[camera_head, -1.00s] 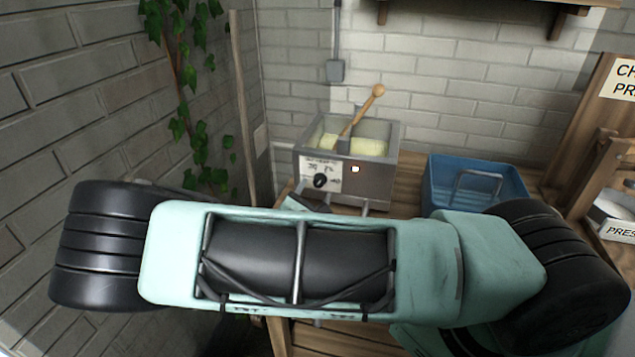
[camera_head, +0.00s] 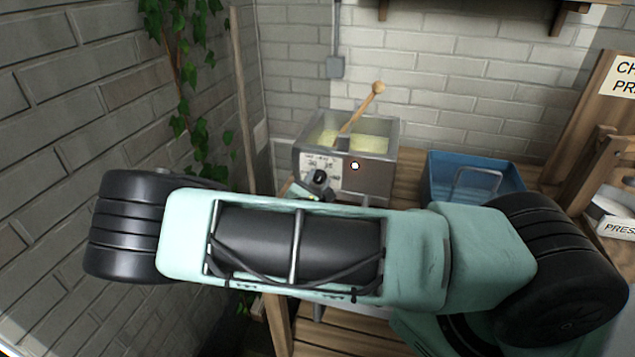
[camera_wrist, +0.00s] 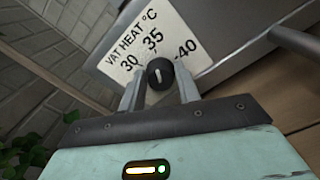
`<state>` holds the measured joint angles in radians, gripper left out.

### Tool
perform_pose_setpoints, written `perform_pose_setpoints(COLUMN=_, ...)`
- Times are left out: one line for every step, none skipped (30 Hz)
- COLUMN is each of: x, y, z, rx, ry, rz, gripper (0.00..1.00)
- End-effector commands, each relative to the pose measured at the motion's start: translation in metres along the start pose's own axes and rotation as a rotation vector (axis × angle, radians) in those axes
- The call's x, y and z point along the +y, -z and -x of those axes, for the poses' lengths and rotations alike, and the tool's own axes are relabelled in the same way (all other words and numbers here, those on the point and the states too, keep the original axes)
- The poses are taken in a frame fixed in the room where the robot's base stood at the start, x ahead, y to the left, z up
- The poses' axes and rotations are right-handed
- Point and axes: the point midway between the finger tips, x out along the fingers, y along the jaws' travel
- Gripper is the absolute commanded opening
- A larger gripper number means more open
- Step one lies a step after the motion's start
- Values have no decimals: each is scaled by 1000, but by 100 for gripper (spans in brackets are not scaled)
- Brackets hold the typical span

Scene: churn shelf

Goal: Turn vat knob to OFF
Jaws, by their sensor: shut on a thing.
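The vat (camera_head: 375,178) is a grey metal box on the wooden bench, with a white dial label reading VAT HEAT °C (camera_wrist: 125,62). Its round black knob (camera_wrist: 158,72) has a pale pointer line, tilted roughly toward the 35 mark. The marks 30, 35 and 40 show; no OFF mark is visible in the wrist view. My gripper (camera_wrist: 159,88) is shut on the knob, one grey finger on each side. In the head view the knob (camera_head: 320,177) shows just above my arm, which hides much of the gripper.
A wooden paddle (camera_head: 362,108) leans out of the vat, which holds pale yellow blocks. A small light (camera_head: 355,166) glows on the vat's front. A blue tub (camera_head: 435,178) stands to the right. Brick walls close off the left and back.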

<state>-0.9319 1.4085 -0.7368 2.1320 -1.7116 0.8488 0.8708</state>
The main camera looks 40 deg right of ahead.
Motion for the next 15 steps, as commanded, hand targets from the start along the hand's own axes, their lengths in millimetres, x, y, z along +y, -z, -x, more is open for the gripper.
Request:
perform_pose_setpoints(x=0, y=0, z=0, rx=0, ry=1, rz=5, gripper=10)
perform_pose_setpoints(x=0, y=0, z=0, rx=1, ry=1, rz=9, gripper=10)
perform_pose_setpoints(x=0, y=-1, z=0, rx=1, ry=1, rz=16, gripper=10)
perform_pose_setpoints(x=0, y=-1, z=0, rx=1, ry=1, rz=24, gripper=10)
perform_pose_setpoints(x=0, y=-1, z=0, rx=1, ry=1, rz=33, gripper=10)
perform_pose_setpoints(x=0, y=-1, z=0, rx=1, ry=1, rz=48, gripper=10)
perform_pose_setpoints(x=1, y=-1, z=0, rx=1, ry=1, rz=61, gripper=10)
perform_pose_setpoints(x=1, y=-2, z=0, rx=1, ry=0, rz=76, gripper=10)
perform_pose_setpoints(x=1, y=-2, z=0, rx=2, ry=0, rz=98, gripper=10)
perform_pose_setpoints(x=2, y=-2, z=0, rx=2, ry=0, rz=117, gripper=10)
perform_pose_setpoints(x=2, y=-2, z=0, rx=2, ry=0, rz=138, gripper=10)
perform_pose_setpoints(x=2, y=-2, z=0, rx=1, ry=0, rz=167, gripper=10)
perform_pose_setpoints(x=2, y=-3, z=0, rx=1, ry=0, rz=190, gripper=10)
perform_pose_setpoints(x=2, y=-3, z=0, rx=1, ry=0, rz=216, gripper=10)
perform_pose_setpoints(x=2, y=-3, z=0, rx=1, ry=0, rz=250, gripper=10)
